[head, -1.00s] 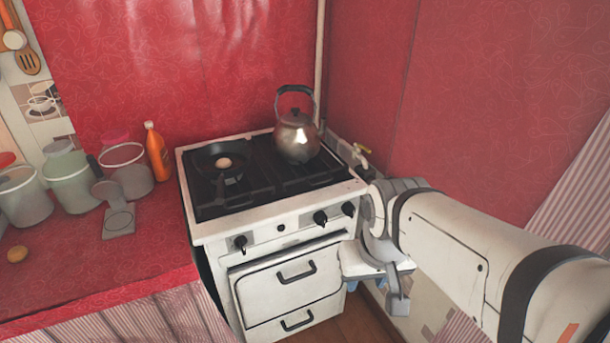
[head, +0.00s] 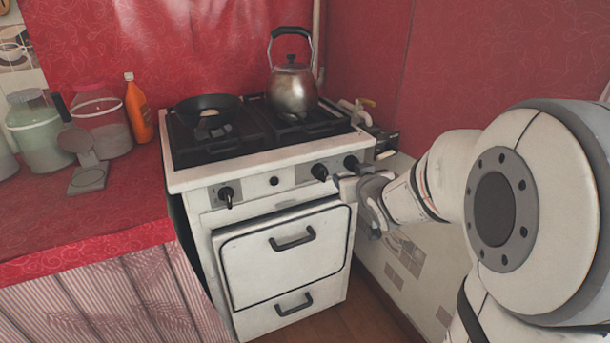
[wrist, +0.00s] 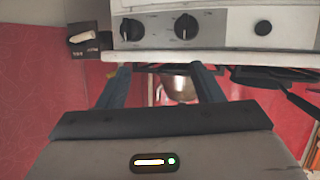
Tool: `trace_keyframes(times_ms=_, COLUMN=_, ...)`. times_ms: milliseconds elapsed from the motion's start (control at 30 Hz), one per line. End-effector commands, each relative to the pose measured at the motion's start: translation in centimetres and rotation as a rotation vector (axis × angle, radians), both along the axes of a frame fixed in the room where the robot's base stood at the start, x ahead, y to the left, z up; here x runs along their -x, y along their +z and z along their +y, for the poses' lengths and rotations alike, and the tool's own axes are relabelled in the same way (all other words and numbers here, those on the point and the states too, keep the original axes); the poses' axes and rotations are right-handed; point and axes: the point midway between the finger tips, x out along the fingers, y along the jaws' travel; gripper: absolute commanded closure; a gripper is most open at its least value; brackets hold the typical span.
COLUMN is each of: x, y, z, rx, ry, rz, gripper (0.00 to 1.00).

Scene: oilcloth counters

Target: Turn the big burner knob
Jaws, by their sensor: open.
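The white stove (head: 285,240) has black knobs along its front panel: a left knob (head: 228,196), a middle-right knob (head: 319,171) and a right knob (head: 351,162). I cannot tell which one is for the big burner. My gripper (head: 352,190) is by the panel's right end, just below the right knob, open and empty. In the wrist view, which looks upside down, two blue-grey fingers (wrist: 160,72) are spread apart. Beyond them are the right knob (wrist: 131,29) and the larger-looking middle-right knob (wrist: 186,26). Neither knob is between the fingers.
A metal kettle (head: 293,88) and a black pan (head: 208,105) stand on the burners. Oven door handles (head: 292,239) stick out below the panel. A red wall (head: 455,60) closes off the right. A counter (head: 90,225) with jars adjoins on the left.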

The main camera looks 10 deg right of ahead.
Motion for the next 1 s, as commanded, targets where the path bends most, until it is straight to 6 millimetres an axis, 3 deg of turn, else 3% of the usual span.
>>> trace_keyframes(times_ms=33, x=-1.1, y=-3.3, z=0.1, rx=-0.016, ry=0.035, rz=-0.053, gripper=0.40)
trace_keyframes(times_ms=267, x=-3.4, y=-6.5, z=1.6, rx=-0.099, ry=0.188, rz=-0.254, gripper=0.40)
trace_keyframes(times_ms=533, x=-4.5, y=-6.8, z=2.5, rx=-0.137, ry=0.250, rz=-0.322, gripper=0.40)
trace_keyframes(times_ms=1000, x=-10.6, y=-6.7, z=4.4, rx=-0.135, ry=0.246, rz=-0.321, gripper=0.40)
